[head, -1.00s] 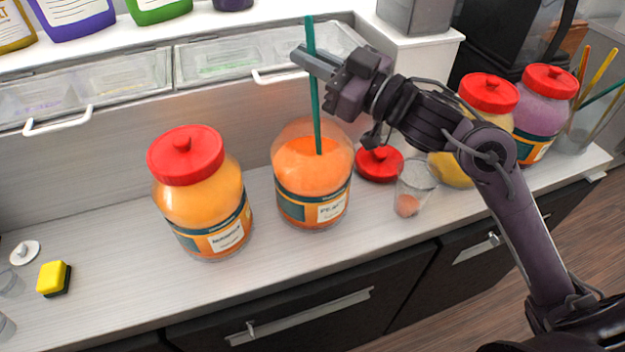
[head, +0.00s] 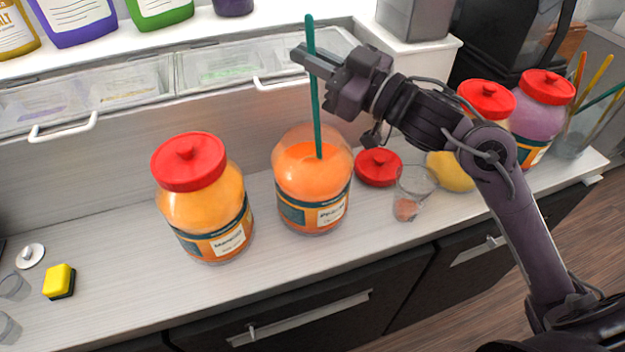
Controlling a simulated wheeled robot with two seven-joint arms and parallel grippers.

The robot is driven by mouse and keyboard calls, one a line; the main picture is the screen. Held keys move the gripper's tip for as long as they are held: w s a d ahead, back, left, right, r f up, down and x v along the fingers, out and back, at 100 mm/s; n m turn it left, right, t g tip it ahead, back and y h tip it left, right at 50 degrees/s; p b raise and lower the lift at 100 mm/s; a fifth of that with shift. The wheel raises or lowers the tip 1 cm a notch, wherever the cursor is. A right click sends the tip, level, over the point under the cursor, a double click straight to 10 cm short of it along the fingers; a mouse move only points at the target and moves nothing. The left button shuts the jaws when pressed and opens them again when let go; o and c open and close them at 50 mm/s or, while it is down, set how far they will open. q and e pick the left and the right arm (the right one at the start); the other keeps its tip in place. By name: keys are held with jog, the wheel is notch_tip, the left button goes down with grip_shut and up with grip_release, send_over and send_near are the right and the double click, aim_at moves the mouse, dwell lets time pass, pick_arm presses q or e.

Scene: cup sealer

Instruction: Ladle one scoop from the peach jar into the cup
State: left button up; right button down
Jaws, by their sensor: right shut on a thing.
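The open peach jar (head: 313,212) stands on the counter, filled with orange contents. A green ladle handle (head: 315,100) rises nearly upright out of it; its scoop end is hidden in the contents. My right gripper (head: 306,60) is shut on the handle near its top, above the jar. The clear cup (head: 414,186) stands right of the jar with a little orange-pink matter at its bottom. The red lid (head: 379,167) lies on the counter behind and between jar and cup. My left gripper is not in view.
A closed jar with a red lid (head: 203,208) stands left of the peach jar. More closed jars (head: 543,108) and a container of coloured handles (head: 590,110) are at the right. A yellow block (head: 58,281) sits at far left. Counter between it and the jars is clear.

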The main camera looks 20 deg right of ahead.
jog(key=shift+r+p, duration=6)
jog(key=shift+r, duration=0.5)
jog(key=shift+f, duration=0.1)
